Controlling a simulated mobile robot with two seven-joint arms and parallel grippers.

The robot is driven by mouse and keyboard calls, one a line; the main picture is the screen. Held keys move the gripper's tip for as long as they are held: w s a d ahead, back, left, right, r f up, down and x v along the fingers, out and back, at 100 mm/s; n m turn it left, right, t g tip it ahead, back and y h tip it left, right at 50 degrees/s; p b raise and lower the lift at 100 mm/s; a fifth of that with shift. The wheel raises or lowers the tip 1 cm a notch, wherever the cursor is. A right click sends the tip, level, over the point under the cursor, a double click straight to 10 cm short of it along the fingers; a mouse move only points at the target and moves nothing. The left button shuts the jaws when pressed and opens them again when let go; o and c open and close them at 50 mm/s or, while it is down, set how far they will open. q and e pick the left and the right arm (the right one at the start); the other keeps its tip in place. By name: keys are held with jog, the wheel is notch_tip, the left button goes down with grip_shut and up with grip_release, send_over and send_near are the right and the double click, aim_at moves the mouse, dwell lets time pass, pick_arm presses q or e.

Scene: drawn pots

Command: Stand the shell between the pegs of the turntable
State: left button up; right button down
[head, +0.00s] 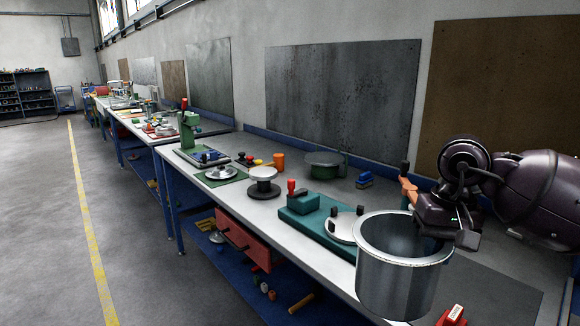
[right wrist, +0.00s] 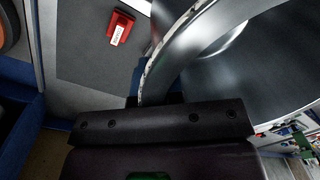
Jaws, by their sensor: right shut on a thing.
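The shell (head: 400,275) is a large silver metal cylinder, open at the top with a wide flat rim. My right gripper (head: 432,222) is shut on its rim at the far right side and holds it upright at the bench's front edge. In the right wrist view the rim (right wrist: 185,45) runs into the jaws (right wrist: 160,105). The turntable (head: 343,228) looks to be the pale disc with dark upright pegs on a teal base (head: 295,213), left of and behind the shell. The shell hides part of that base. My left gripper is out of view.
A red block with a white label (head: 452,316) lies on the dark mat (head: 490,290) at right. A red-knobbed teal block (head: 303,203) stands on the teal base.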

jog(key=shift+n, duration=0.5)
jog(key=f, duration=0.3)
jog(key=a+f+b, duration=0.1)
jog(key=f, duration=0.2)
jog(key=s+a+f, duration=0.1)
jog(key=f, duration=0.2)
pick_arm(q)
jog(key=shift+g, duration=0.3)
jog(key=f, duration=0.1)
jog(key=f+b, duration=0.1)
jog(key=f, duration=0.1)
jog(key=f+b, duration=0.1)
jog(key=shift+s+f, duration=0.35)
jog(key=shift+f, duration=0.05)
pick_arm(e)
jog(key=s+a+f, duration=0.2)
jog(key=s+f, duration=0.1)
jog(key=f, duration=0.7)
jog(key=shift+s+f+h, duration=0.2)
jog(key=shift+s+h, duration=0.1)
jog(key=shift+s, duration=0.05)
jog(key=shift+a, duration=0.1)
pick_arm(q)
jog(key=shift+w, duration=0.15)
pick_arm(e)
jog(key=shift+a, duration=0.1)
